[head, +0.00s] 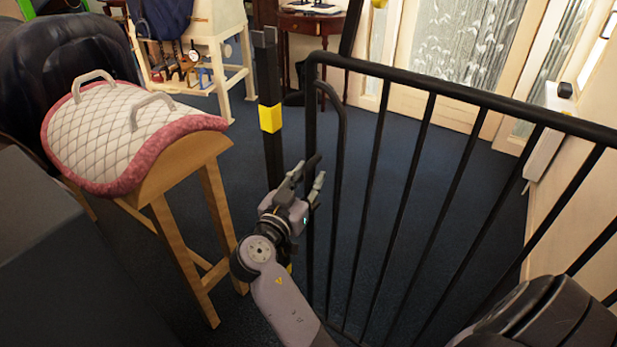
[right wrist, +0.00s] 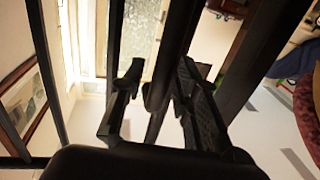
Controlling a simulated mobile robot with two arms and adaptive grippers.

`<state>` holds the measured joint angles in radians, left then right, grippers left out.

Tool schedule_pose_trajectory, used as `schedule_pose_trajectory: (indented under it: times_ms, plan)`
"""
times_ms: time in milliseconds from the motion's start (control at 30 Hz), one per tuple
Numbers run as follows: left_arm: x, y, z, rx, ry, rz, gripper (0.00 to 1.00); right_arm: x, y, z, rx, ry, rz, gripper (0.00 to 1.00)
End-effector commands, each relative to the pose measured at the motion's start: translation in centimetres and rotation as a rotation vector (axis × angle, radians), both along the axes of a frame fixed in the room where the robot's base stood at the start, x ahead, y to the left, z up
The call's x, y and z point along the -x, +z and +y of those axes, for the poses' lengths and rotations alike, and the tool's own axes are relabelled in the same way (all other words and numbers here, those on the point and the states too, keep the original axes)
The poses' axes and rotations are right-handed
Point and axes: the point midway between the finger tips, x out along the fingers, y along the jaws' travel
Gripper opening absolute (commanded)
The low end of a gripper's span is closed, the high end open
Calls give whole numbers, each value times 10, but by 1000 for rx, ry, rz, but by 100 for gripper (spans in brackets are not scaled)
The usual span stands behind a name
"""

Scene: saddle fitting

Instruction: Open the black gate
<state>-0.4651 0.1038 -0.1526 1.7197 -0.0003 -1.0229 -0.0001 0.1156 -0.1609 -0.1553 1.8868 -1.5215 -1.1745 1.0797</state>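The black gate (head: 427,110) has a top rail and upright bars and stands across the middle and right of the head view. Its free end is beside a black post (head: 268,85) with a yellow band, with a narrow gap between them. I cannot tell whether it is latched. My left gripper is not in view.
A wooden stand (head: 190,165) with a quilted, red-edged saddle pad (head: 110,130) stands left of the post. A cream rack (head: 215,45) and a dark side table (head: 310,22) are behind. Blue carpet (head: 400,190) lies clear beyond the gate, before a pale glazed door (head: 460,50).

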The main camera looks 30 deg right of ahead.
Motion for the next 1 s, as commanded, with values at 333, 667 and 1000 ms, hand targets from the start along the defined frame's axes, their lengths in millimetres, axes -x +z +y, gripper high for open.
schedule_pose_trajectory:
  times_ms: [333, 667, 1000]
  plan:
    - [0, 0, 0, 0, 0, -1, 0, 0, 0, 0, 0, 0, 0, 3]
    - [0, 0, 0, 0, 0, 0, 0, 0, 0, 0, 1, 0, -1, 0]
    - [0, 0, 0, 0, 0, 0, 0, 0, 0, 0, 1, 0, -1, 0]
